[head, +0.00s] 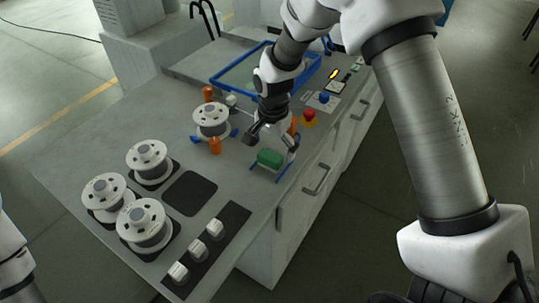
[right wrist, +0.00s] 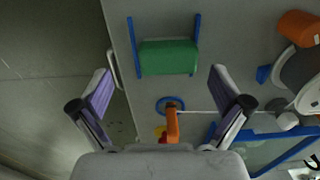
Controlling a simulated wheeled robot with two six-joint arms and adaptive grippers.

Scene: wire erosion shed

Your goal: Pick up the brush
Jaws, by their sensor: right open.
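A green block (head: 270,157) lies across two blue rails near the bench's front edge. It also shows in the right wrist view (right wrist: 168,57), upper centre, with a blue rail at each end. I cannot tell for sure that it is the brush; no bristles show. My right gripper (head: 271,141) is above the bench close to the green block, jaws apart with nothing between them. In the right wrist view its open fingers (right wrist: 162,76) stand to the left and right of the block, nearer the camera. My left gripper is out of view.
An orange post (right wrist: 172,123) in a blue ring stands beside the block. A white-flanged spool (head: 211,120) is to the left, with more spools (head: 148,160) farther left. A blue-framed tray (head: 233,77) lies behind. A red button (head: 309,115) is to the right.

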